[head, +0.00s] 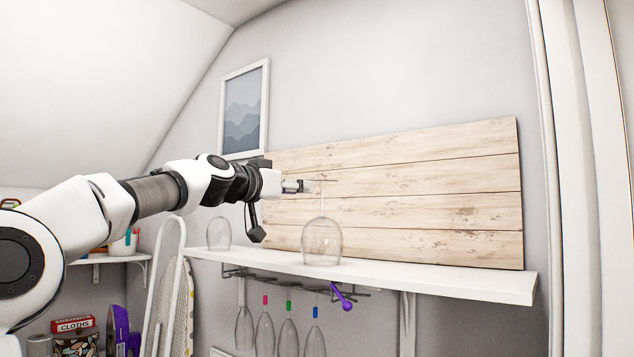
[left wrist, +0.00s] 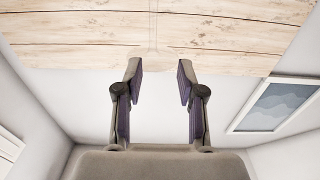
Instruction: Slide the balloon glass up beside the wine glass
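The balloon glass (head: 321,242) is clear and stands upside down on the white shelf (head: 455,280), its thin stem pointing up. A smaller clear glass, apparently the wine glass (head: 219,234), stands bowl-down to its left; my arm hides its upper part. My left gripper (head: 306,186) reaches in from the left at the height of the balloon glass's upper stem. In the left wrist view the left gripper (left wrist: 158,78) is open and empty, with a faint stem (left wrist: 153,30) lined up beyond the gap between the fingertips. My right gripper is out of view.
Several flutes (head: 289,335) with coloured tags hang below from a wire rack (head: 290,281), near a purple item (head: 341,297). The shelf right of the balloon glass is clear. A framed picture (head: 244,108) hangs behind my arm.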

